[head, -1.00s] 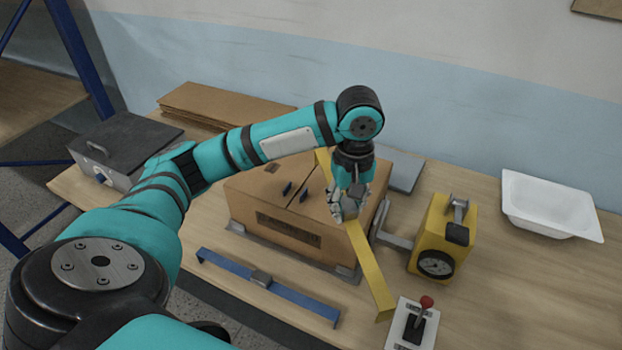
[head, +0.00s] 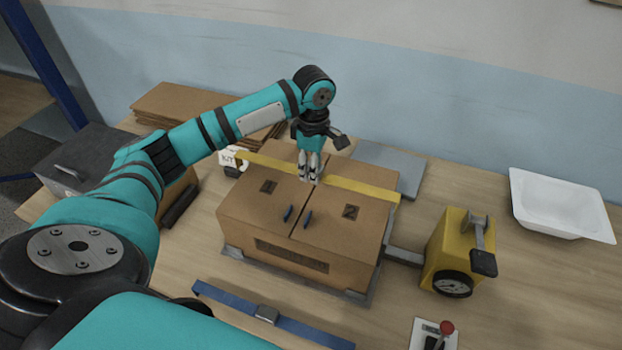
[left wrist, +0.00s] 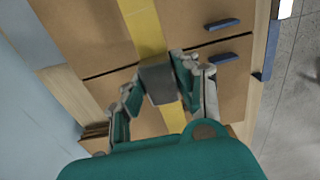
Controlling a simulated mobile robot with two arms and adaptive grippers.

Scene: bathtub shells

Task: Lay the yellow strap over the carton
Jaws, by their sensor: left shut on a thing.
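The brown carton (head: 270,225) stands on a grey base in the middle of the table, its top flaps marked 1 and 2. My left gripper (head: 309,182) is over the rear part of the carton top, shut on the yellow strap (head: 360,190). The strap runs left to right across the carton's rear half and reaches past both sides. In the left wrist view, the fingers sit either side of a grey block (left wrist: 158,82) on the strap, with the carton (left wrist: 90,35) beneath. I cannot tell whether the strap touches the carton. My right gripper is out of view.
A blue strap (head: 310,330) lies in front of the carton. A yellow gauge device (head: 447,250) and red-knobbed lever (head: 440,335) stand at right, a white basin (head: 560,205) beyond. A grey plate (head: 405,165) lies behind; flat cardboard (head: 175,102) lies back left.

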